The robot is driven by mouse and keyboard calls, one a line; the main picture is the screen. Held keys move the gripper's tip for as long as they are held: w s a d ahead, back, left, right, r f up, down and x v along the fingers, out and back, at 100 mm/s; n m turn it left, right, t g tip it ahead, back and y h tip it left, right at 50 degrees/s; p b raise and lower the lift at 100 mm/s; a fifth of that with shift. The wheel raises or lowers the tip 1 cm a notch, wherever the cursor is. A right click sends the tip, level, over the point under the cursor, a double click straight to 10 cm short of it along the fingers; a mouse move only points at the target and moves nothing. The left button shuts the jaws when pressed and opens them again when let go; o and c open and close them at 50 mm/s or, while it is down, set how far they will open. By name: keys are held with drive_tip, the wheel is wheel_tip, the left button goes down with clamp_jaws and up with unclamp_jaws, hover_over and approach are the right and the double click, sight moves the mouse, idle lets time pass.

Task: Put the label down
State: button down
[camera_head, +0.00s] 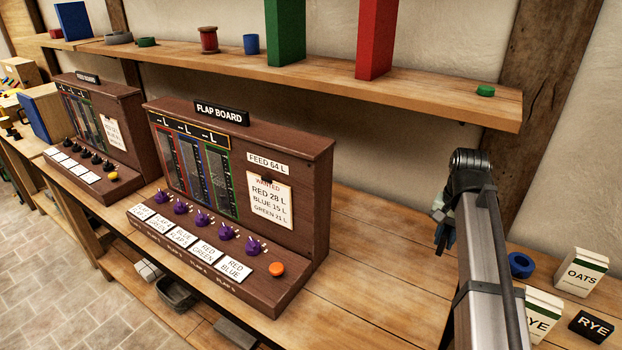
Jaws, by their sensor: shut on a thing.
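My gripper (443,236) hangs above the bench, right of the flap board (322,190). It is shut on the label, which I can hardly make out; the gripper and arm hide most of it. Several white label cards lie along the flap board's front ledge, among them one reading RED BLUE (235,266) and one reading RED GREEN (207,253). A black label reading RYE (590,327) lies at the far right of the bench, apart from my gripper.
The bench (365,280) is clear between the flap board and my arm. An OATS box (580,271), a RYE box (541,310) and a blue ring (521,265) stand at right. A shelf (430,93) with red and green blocks runs above. A feed board (118,110) stands at left.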

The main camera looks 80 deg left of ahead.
hover_over(412, 272)
drive_tip(key=shift+n, duration=0.4)
drive_tip(key=shift+f, duration=5.05)
drive_tip(key=shift+f, duration=0.15)
drive_tip(key=c, duration=1)
unclamp_jaws()
drive_tip(key=shift+c, duration=0.2)
wheel_tip(412, 272, up, 12)
drive_tip(key=shift+r, duration=0.2)
